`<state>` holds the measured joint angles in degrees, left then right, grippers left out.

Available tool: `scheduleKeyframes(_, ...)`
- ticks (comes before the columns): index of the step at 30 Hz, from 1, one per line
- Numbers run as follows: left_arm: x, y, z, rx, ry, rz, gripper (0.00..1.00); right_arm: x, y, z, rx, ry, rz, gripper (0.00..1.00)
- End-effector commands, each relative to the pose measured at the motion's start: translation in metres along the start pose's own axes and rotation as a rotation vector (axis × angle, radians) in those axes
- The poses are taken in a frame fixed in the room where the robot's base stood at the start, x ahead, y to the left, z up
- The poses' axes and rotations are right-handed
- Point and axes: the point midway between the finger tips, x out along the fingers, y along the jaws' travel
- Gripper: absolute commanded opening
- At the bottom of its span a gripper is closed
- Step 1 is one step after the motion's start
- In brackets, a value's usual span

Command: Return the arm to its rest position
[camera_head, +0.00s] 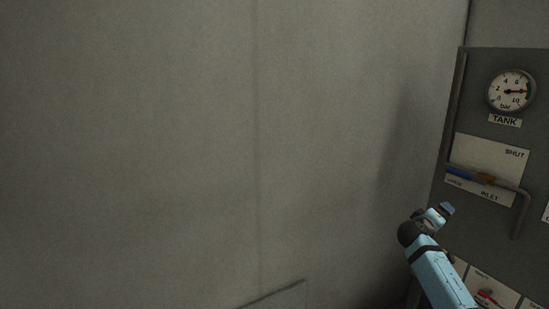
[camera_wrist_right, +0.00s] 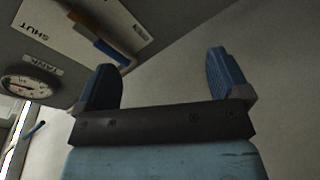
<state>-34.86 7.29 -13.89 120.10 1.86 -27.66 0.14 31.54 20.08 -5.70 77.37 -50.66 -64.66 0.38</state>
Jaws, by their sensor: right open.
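My right arm comes in from the bottom right of the head view. Its gripper (camera_head: 436,214) is just left of and below the inlet valve's blue handle (camera_head: 462,173), in front of the panel's left edge. In the right wrist view the gripper (camera_wrist_right: 160,64) has its two blue fingers wide apart with nothing between them. The blue handle (camera_wrist_right: 90,38) shows beyond the left finger there; I see no contact. My left gripper is not in view.
The grey panel (camera_head: 480,110) at the right carries a tank gauge (camera_head: 511,91), a "SHUT" label plate and a bent pipe (camera_head: 522,215). A red handle (camera_head: 488,296) sits lower down. A plain wall (camera_head: 180,140) fills the left and middle.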

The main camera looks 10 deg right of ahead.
Motion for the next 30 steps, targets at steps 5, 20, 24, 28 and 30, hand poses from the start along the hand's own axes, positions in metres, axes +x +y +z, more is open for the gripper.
scheduleKeyframes(5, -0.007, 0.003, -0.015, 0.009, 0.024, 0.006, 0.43, -0.012, -0.044, -0.043, 0.188, 0.244, -0.304, 0.94)
scheduleKeyframes(20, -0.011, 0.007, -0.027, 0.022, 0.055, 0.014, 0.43, -0.089, -0.111, -0.077, 0.597, 0.582, -0.724, 0.94)
scheduleKeyframes(24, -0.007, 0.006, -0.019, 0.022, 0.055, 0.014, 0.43, -0.125, -0.155, -0.042, 0.572, 0.579, -0.778, 0.94)
scheduleKeyframes(28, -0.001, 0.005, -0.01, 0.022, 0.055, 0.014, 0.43, -0.17, -0.203, 0.002, 0.549, 0.571, -0.845, 0.94)
scheduleKeyframes(30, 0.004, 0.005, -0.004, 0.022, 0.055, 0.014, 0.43, -0.2, -0.229, 0.031, 0.537, 0.565, -0.89, 0.94)
